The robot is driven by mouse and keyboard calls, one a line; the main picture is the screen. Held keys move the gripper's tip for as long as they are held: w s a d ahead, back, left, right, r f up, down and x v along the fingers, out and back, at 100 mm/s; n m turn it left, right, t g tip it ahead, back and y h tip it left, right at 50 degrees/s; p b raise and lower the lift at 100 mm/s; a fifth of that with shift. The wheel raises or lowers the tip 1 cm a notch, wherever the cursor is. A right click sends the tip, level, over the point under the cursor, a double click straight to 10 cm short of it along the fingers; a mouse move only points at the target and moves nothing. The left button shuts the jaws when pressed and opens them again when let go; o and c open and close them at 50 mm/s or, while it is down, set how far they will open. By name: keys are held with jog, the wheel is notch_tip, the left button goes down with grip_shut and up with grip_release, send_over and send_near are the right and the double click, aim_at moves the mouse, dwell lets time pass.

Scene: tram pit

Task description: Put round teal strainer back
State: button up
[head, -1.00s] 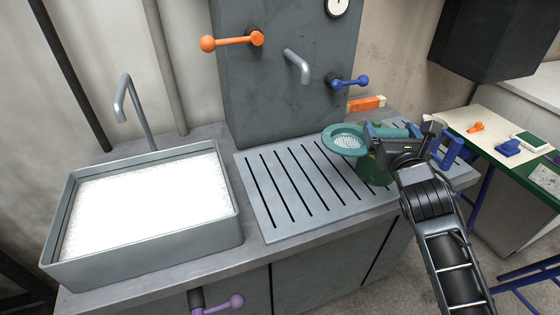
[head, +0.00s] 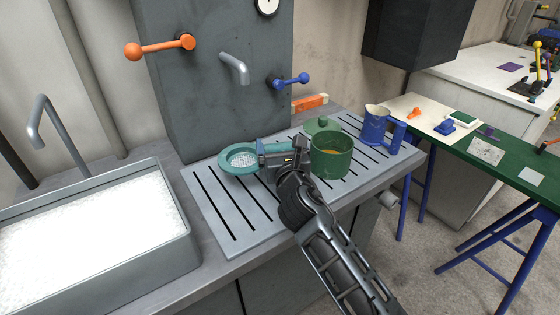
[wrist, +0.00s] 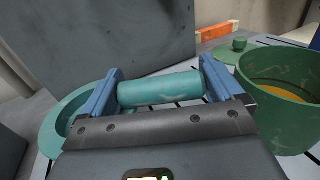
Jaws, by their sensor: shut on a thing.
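The round teal strainer (head: 239,160), with a pale mesh, is over the slotted grey drainboard (head: 215,212), left of the green pot (head: 332,160). I cannot tell whether its bowl touches the board. My gripper (wrist: 160,88) is shut on its teal handle (wrist: 158,90), which lies crosswise between the blue fingers. In the wrist view the strainer's rim (wrist: 68,118) shows at the left, partly hidden by a finger. The pot holds something orange-brown and also shows at the right of the wrist view (wrist: 285,115).
A green lid (head: 322,124) lies behind the pot, with a blue jug (head: 378,127) to its right. An orange block (head: 309,103) is by the wall panel. A sink of white foam (head: 90,225) is at left. The board's left front is clear.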

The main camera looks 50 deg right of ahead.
jog(key=shift+f+b, duration=0.6)
jog(key=shift+f, duration=1.2)
jog(key=shift+f+b, duration=0.35)
jog(key=shift+f, duration=0.2)
jog(key=shift+f, duration=0.1)
jog(key=o, duration=0.8)
